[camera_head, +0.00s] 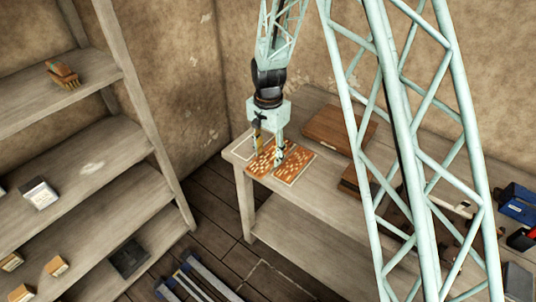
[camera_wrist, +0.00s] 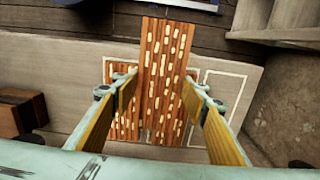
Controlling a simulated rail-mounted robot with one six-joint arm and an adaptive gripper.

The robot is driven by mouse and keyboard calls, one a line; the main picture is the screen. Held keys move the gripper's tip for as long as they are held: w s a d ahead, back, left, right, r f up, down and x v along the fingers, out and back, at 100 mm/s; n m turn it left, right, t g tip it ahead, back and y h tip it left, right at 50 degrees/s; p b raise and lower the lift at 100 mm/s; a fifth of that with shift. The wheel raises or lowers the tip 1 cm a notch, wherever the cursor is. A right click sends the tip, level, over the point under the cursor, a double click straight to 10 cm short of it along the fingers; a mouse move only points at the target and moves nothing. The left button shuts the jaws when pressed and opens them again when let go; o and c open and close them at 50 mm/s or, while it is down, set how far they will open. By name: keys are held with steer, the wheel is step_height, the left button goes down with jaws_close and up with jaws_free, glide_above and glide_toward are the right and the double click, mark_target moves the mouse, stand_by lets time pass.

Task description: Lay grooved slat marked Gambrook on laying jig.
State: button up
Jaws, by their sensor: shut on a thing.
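My gripper (camera_head: 268,150) is shut on a reddish-brown slat (camera_wrist: 165,65) covered with pale dashes; it also shows in the head view (camera_head: 262,162). In the wrist view the fingertips (camera_wrist: 160,88) press on its two long sides, and its far end reaches past the table edge. No name is readable on it. A similar dashed slat (camera_head: 294,165) lies on the right part of the laying jig, partly hidden behind the left finger in the wrist view (camera_wrist: 122,125). The jig shows as pale outlines (camera_wrist: 243,90), with an empty space left of the held slat in the head view.
Stacked brown boards (camera_head: 335,127) lie farther back on the workbench (camera_head: 310,205). Blue and dark items (camera_head: 518,205) sit at its right end. A shelf (camera_head: 75,75) with a brush (camera_head: 63,74) and small blocks stands at the left. My lattice arm covers part of the bench.

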steer(key=shift+d, duration=0.1)
stand_by(0.3)
steer(key=d+r+n+b, duration=0.2)
steer(key=d+r+n, duration=0.2)
steer(key=d, duration=0.9)
steer(key=w+d+r+n+b, duration=0.1)
steer(key=d+r+n+b, duration=0.1)
steer(key=d, duration=1.1)
step_height(320, 180, up, 3)
steer(key=shift+w+f+n+b, duration=0.15)
steer(key=shift+n+b, duration=0.25)
steer(key=shift+n, duration=0.5)
steer(key=shift+d, duration=0.1)
